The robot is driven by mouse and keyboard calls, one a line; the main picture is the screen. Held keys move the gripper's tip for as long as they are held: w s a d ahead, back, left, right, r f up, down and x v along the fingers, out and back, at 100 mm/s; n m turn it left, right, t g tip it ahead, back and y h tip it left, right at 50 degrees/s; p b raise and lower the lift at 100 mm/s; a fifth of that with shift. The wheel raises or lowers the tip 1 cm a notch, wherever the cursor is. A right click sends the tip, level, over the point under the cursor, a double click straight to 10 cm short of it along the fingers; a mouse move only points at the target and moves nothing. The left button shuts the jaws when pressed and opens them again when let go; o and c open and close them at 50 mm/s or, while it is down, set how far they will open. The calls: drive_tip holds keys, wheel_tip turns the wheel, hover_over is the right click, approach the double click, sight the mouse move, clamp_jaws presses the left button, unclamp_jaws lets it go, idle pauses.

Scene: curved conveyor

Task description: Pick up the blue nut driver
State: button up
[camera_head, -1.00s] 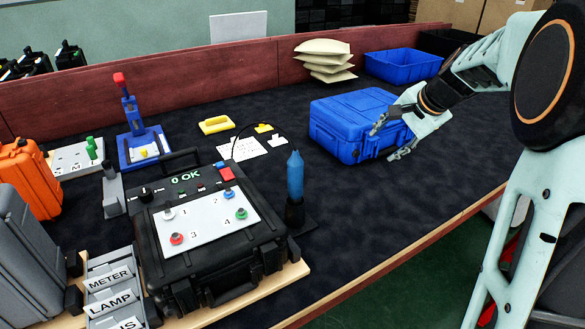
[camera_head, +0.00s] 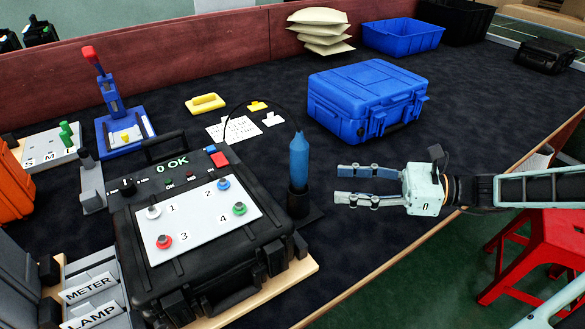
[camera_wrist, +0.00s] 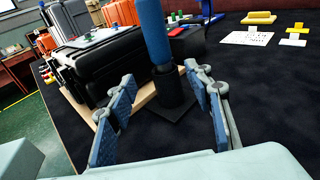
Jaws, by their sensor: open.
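The blue nut driver (camera_head: 299,160) stands upright in a black holder (camera_head: 298,199) beside the black test case. In the wrist view the blue nut driver (camera_wrist: 154,30) rises above the holder (camera_wrist: 172,92), beyond and between my fingertips. My gripper (camera_head: 338,184) is open and empty, to the right of the nut driver, pointing left at about the height of the holder's top. It also shows in the wrist view (camera_wrist: 158,84), with its blue-padded fingers spread apart. The nut driver's top is cut off in the wrist view.
The black test case (camera_head: 140,215) with its numbered panel stands just left of the holder. A closed blue case (camera_head: 365,100) is behind my gripper. A red stool (camera_head: 550,255) stands beyond the table edge. Dark tabletop is clear around my gripper.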

sight(298, 171)
drive_tip(key=shift+y, duration=0.5)
drive_tip(key=a+b, duration=0.1)
drive_tip(key=a, duration=0.2)
drive_tip(key=w+a+b, duration=0.1)
drive_tip(key=a, duration=0.2)
drive_tip(key=w+a+r+b, duration=0.1)
drive_tip(key=a+b, duration=0.1)
drive_tip(key=a, duration=0.1)
drive_tip(key=shift+a, duration=0.4)
drive_tip(key=shift+w+a+r, duration=0.1)
drive_tip(key=shift+a+r, duration=0.05)
drive_tip(key=shift+a, duration=0.25)
drive_tip(key=shift+r, duration=0.1)
clamp_jaws()
